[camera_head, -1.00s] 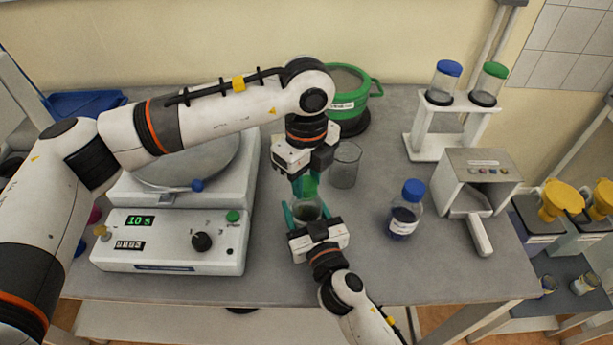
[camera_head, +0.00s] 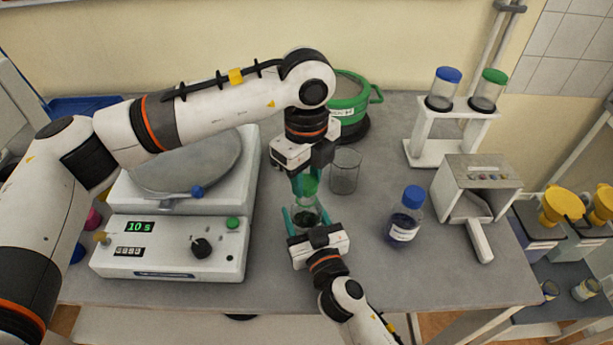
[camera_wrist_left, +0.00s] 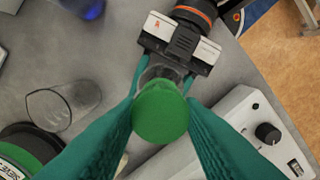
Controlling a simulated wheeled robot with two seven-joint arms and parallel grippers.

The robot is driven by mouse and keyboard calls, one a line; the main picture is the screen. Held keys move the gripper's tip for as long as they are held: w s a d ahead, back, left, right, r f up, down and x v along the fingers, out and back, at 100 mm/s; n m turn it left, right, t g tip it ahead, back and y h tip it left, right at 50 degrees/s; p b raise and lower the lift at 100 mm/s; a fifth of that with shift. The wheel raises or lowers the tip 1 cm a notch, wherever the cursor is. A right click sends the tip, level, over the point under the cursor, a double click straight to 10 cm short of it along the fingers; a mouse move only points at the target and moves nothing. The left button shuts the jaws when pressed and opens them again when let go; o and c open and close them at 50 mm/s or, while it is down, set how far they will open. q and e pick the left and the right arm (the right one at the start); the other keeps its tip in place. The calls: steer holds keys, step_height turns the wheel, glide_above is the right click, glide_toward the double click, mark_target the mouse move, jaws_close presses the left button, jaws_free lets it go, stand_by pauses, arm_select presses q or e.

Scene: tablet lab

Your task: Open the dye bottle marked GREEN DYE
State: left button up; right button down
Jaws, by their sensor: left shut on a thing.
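My left gripper (camera_head: 306,180) points down from above, shut on the green cap (camera_head: 309,187). The cap appears raised a little above the bottle's neck. In the left wrist view, the cap (camera_wrist_left: 160,116) sits between the left fingers, and the glass bottle (camera_wrist_left: 160,73) shows behind it between the right gripper's fingers.
An empty glass beaker (camera_head: 345,171) stands just right of my left gripper. A blue-capped bottle (camera_head: 405,215) stands farther right. A white device with a display (camera_head: 172,247) fills the left side. A green pot (camera_head: 350,100) and a white rack (camera_head: 432,146) stand behind.

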mark_target(306, 181)
steer(key=shift+f, duration=0.1)
arm_select(q)
steer(key=shift+r, duration=2)
arm_select(e)
steer(key=shift+c, duration=1.9)
jaws_free()
arm_select(q)
steer(key=shift+f, duration=0.1)
arm_select(e)
steer(key=shift+s, duration=0.15)
arm_select(q)
step_height(306, 181, down, 3)
steer(key=b, duration=0.3)
arm_select(e)
steer(key=v, duration=1)
steer(key=shift+s+d, duration=0.1)
steer(key=shift+v, duration=0.8)
